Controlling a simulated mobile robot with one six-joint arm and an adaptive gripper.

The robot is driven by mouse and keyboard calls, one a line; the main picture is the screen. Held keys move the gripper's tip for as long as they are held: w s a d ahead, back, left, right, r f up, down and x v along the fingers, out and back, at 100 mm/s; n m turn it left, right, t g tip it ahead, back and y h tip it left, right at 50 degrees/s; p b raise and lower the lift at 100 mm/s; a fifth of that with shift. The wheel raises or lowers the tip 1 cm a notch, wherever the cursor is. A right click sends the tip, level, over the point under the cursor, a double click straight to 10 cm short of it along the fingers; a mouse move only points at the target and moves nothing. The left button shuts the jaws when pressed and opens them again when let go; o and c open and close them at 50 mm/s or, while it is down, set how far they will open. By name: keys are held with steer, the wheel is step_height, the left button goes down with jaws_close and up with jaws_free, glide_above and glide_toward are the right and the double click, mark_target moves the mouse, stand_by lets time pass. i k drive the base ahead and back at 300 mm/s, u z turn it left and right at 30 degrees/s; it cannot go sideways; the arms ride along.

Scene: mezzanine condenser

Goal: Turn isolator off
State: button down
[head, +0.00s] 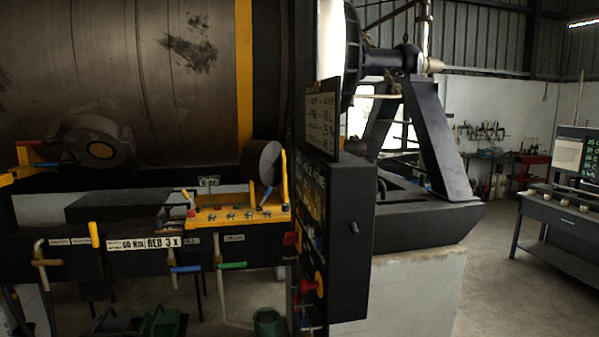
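A black control cabinet (348,235) stands near the middle of the head view. On its narrow left face, low down, is a red handle (308,286) in front of a yellow disc (320,284); it looks like the isolator. I see this face at a steep angle, so I cannot tell the handle's exact position or read its markings. Another red part (290,238) sits higher, at the cabinet's left edge. My gripper is not in view.
A large steel drum (120,80) fills the upper left. Below it are a yellow panel (235,215) with several knobs and a dark beam with coloured-handled levers. A green bucket (268,322) stands low beside the cabinet. A grey bench (570,228) is at right, with open floor before it.

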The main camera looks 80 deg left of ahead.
mark_target(291, 237)
steer(key=k, duration=1.5)
steer(key=z, duration=1.2)
steer(key=k, duration=0.1)
steer(key=u, duration=3.3)
steer(key=i, duration=0.8)
